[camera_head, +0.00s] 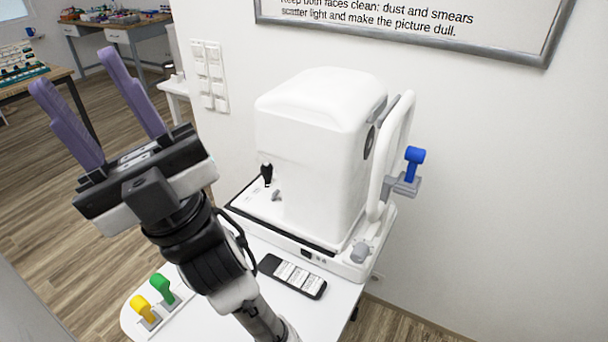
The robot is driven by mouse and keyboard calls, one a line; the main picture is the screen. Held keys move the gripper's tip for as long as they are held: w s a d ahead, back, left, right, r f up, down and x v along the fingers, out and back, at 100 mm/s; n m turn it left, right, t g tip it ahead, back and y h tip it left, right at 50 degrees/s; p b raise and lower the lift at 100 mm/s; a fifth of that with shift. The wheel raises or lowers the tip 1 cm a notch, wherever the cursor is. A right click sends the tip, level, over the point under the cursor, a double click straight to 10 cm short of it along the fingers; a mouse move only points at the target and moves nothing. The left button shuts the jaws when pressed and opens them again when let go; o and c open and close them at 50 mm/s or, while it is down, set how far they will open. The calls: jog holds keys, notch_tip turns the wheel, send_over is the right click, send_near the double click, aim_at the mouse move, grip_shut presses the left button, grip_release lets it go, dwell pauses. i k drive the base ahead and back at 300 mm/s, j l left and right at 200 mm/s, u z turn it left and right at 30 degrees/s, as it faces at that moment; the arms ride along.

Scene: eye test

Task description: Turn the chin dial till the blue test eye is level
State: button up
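The blue test eye (414,158) stands upright on a grey bracket (405,185), which sits on the white headrest frame (393,150) at the right of the white instrument (310,140). A dark round port (369,142) on the instrument faces the frame. I cannot tell whether the eye is level with it. A grey knob (360,252) at the right front corner of the base looks like the chin dial. My gripper (74,70) is open and empty, its two purple fingers wide apart. It is raised at the left, far from the dial and the eye.
A yellow test eye (142,307) and a green one (161,287) stand on the white table at the lower left. A dark phone-like device (293,276) lies in front of the instrument. A black joystick (267,173) rises at its left. Wall and framed sign (420,22) are behind.

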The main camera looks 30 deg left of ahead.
aim_at(358, 255)
jog(key=k+j, duration=0.1)
jog(key=j, duration=0.6)
jog(key=k+j, duration=0.15)
jog(key=j, duration=0.15)
jog(key=k+j, duration=0.15)
jog(key=j, duration=0.15)
jog(key=k+j, duration=0.15)
jog(key=j, duration=0.1)
